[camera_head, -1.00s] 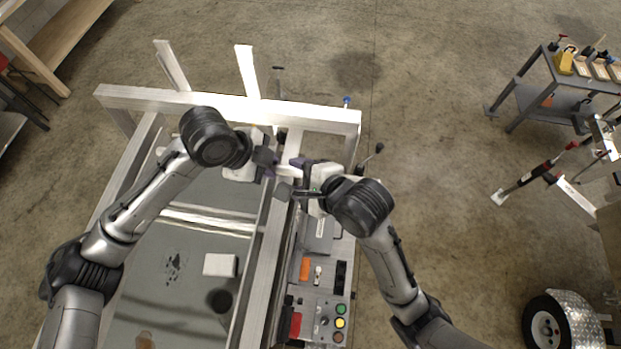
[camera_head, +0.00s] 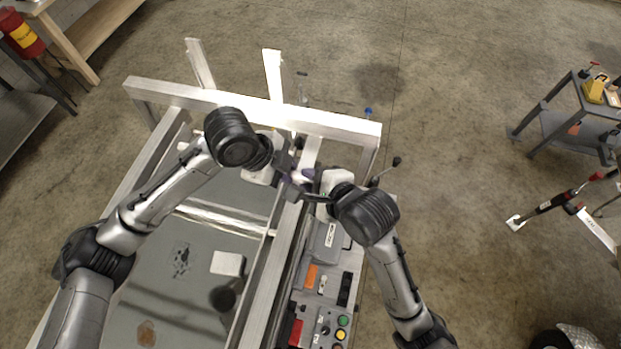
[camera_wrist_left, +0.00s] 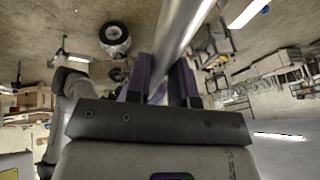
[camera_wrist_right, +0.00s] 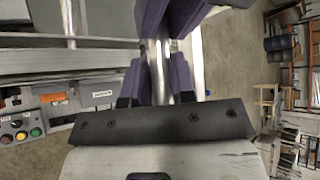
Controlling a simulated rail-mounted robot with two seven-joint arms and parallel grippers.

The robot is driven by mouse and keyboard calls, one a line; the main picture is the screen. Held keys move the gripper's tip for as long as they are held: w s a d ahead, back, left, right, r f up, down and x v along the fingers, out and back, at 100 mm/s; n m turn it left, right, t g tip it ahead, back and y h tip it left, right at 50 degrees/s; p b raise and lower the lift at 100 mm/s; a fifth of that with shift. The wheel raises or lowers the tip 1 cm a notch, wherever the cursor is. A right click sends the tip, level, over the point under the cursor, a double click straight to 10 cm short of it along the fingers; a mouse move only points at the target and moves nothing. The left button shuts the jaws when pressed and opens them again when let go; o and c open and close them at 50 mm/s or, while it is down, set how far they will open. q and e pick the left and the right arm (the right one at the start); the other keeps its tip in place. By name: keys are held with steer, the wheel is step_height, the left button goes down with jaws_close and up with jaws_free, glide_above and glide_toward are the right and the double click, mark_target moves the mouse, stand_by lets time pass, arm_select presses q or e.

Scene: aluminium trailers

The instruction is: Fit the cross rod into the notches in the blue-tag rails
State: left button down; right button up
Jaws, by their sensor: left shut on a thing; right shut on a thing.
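The cross rod is a shiny metal bar (camera_wrist_left: 181,35) running up and away between the purple pads of my left gripper (camera_wrist_left: 160,78) in the left wrist view. In the right wrist view, the rod (camera_wrist_right: 160,70) runs between the purple pads of my right gripper (camera_wrist_right: 160,50). Both grippers are shut on it. In the head view, my left gripper (camera_head: 288,172) and right gripper (camera_head: 312,190) are close together above the right side of the trailer frame (camera_head: 150,90). Only a short pale piece shows between them. I cannot make out the blue tags or the notches.
A control panel (camera_head: 325,325) with coloured buttons lies on the right, near side of the frame. A white block (camera_head: 227,263) rests on the grey deck. Upright posts (camera_head: 272,75) stand beyond the far beam.

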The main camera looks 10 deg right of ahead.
arm_select(q)
steer(key=shift+w+r, duration=0.1)
arm_select(e)
jaws_close()
arm_select(q)
steer(key=c, duration=0.9)
jaws_free()
